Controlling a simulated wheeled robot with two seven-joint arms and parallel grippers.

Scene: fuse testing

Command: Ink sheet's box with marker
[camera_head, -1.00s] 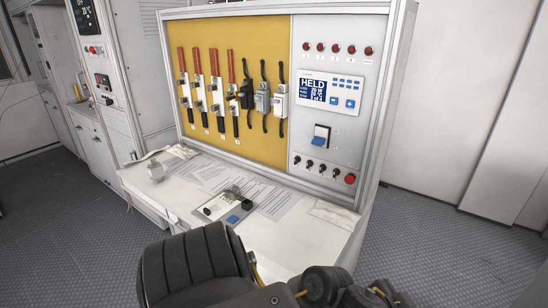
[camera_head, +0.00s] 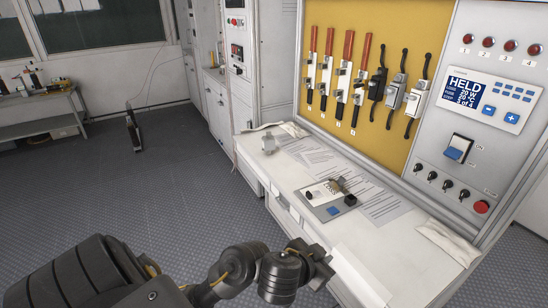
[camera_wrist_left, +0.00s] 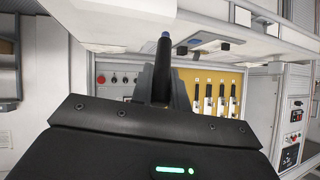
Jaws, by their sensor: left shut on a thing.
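Printed sheets (camera_head: 388,207) lie on the white bench (camera_head: 300,205) below the panel; their boxes are too small to make out. My left arm comes in from the lower left. My left gripper (camera_head: 322,266) is by the bench's front edge. In the left wrist view, which looks upside down, the left gripper (camera_wrist_left: 160,84) is shut on a dark marker (camera_wrist_left: 163,48) with a blue end. The marker cannot be made out in the head view. My right gripper is not in view.
A small device (camera_head: 330,198) with a blue button rests among the sheets. A pale folded cloth (camera_head: 450,240) lies at the bench's right, another (camera_head: 275,130) at the far left. The yellow fuse panel (camera_head: 345,55) rises behind. The floor at left is mostly clear.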

